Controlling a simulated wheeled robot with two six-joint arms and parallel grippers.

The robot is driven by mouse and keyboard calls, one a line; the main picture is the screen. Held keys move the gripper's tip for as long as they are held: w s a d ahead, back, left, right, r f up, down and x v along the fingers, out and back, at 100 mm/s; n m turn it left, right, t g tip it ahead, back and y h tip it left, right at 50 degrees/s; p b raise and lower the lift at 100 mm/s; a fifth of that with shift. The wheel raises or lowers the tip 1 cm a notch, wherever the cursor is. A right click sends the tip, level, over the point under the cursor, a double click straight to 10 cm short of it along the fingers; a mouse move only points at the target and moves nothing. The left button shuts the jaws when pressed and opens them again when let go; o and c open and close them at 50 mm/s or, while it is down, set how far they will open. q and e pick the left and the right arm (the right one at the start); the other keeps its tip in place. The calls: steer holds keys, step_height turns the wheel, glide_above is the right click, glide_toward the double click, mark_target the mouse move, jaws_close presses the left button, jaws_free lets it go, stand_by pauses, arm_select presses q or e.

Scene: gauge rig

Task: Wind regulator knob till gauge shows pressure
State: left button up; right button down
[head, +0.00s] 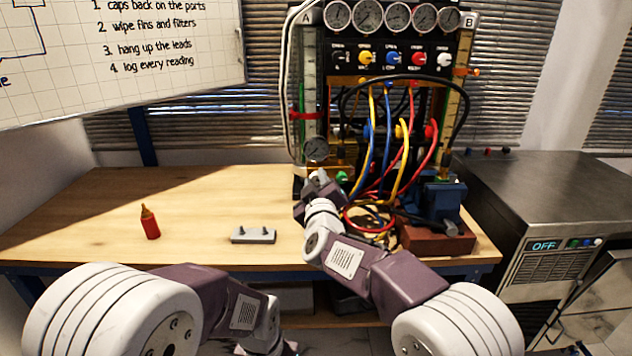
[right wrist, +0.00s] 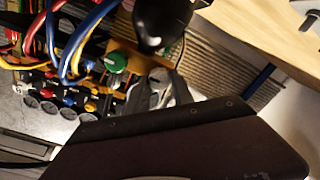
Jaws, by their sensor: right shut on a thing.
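My right gripper (head: 318,182) reaches the lower left of the gauge rig (head: 390,75) and is shut at the place of the regulator knob, just below a small round gauge (head: 316,149). The knob is mostly hidden by the gripper in the head view. The gauge's needle is too small to read. In the right wrist view the grey fingers (right wrist: 158,90) are beside a green knob (right wrist: 115,61) and below a large dark rounded part (right wrist: 162,25). The green knob shows right of the gripper in the head view (head: 342,178). My left arm ends at the bottom edge, its jaws out of view.
A red bottle (head: 150,222) and a grey block with pegs (head: 253,235) stand on the wooden bench (head: 90,225). Coloured hoses (head: 388,150) hang close right of my right gripper. A blue vise (head: 440,200) is at the bench's right. The bench's left is mostly clear.

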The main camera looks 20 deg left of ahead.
steer(key=shift+m, duration=1.3)
steer(key=m, duration=0.2)
steer(key=shift+m, duration=0.4)
steer(key=m, duration=0.5)
steer(key=shift+d+f+b, duration=0.1)
steer(key=shift+b, duration=0.25)
steer(key=m+b, duration=0.2)
steer(key=m, duration=0.4)
steer(key=shift+m, duration=0.4)
steer(key=m+b, duration=0.2)
steer(key=m, duration=0.2)
steer(key=shift+d+f, duration=0.1)
steer(key=shift+w+m+b, duration=0.1)
steer(key=shift+m+b, duration=0.3)
steer(key=shift+m, duration=1)
